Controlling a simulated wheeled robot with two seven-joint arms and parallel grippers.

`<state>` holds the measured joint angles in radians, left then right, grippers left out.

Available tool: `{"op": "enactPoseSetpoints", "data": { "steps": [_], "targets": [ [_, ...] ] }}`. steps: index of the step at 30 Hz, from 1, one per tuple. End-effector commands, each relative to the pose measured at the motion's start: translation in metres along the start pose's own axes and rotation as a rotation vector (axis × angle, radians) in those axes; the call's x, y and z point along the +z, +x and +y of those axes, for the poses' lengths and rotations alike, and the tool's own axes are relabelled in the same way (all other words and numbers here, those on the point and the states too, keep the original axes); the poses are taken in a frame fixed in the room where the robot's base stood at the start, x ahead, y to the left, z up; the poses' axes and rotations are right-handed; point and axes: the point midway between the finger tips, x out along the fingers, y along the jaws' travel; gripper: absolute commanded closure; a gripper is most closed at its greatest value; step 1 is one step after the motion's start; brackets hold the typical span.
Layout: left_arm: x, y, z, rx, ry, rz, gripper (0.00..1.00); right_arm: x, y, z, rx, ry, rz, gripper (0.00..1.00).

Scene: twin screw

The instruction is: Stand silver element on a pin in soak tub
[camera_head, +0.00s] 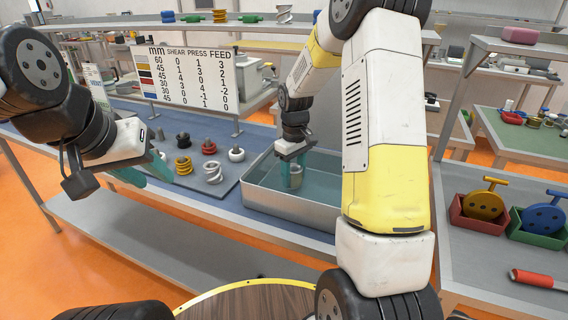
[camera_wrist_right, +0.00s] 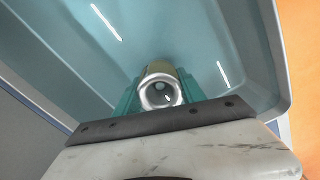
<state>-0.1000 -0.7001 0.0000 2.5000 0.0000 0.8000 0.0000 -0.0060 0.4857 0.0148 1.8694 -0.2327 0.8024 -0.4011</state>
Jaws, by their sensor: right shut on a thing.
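The silver element (camera_head: 296,177) is a short hollow cylinder, upright inside the soak tub (camera_head: 290,210), a metal tub with blue-green inside. My right gripper (camera_head: 291,164) is shut on it from above. In the right wrist view the silver element (camera_wrist_right: 160,95) sits between the teal fingers of my right gripper (camera_wrist_right: 160,92), its open end facing the camera. A small round shape shows inside its bore; I cannot tell whether it is a pin. Its lower end and any contact with the tub floor are unclear. My left gripper (camera_head: 145,172) is open and empty, left of the tub.
A dark board (camera_head: 228,184) left of the tub holds a white spring (camera_head: 213,172), a yellow spring (camera_head: 183,165) and several ringed posts. A number sign (camera_head: 190,75) stands behind it. Red (camera_head: 477,218) and green (camera_head: 530,235) bins sit on the right table.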

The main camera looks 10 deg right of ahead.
Motion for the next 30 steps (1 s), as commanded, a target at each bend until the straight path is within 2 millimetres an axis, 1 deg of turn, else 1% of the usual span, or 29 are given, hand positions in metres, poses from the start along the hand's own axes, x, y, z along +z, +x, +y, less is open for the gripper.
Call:
{"op": "enactPoseSetpoints", "data": {
  "steps": [9, 17, 18, 20, 21, 30],
  "targets": [
    [0.0, 0.0, 0.0, 0.0, 0.0, 0.0, 0.64, 0.0, 0.015, 0.0, 0.0, 0.0, 0.0, 1.0],
    [0.0, 0.0, 0.0, 0.0, 0.0, 0.0, 0.64, 0.0, 0.015, 0.0, 0.001, 0.0, 0.001, 1.0],
    [0.0, 0.0, 0.0, 0.0, 0.0, 0.0, 0.64, 0.0, 0.015, 0.0, 0.001, 0.0, 0.001, 0.47],
    [0.0, 0.0, 0.0, 0.0, 0.0, 0.0, 0.64, 0.0, 0.015, 0.0, 0.0, 0.0, 0.001, 0.35],
    [0.0, 0.0, 0.0, 0.0, 0.0, 0.0, 0.64, 0.0, 0.015, 0.0, 0.0, 0.0, 0.001, 0.28],
    [0.0, 0.0, 0.0, 0.0, 0.0, 0.0, 0.64, 0.0, 0.015, 0.0, 0.0, 0.0, 0.0, 0.28]
  ]
}}
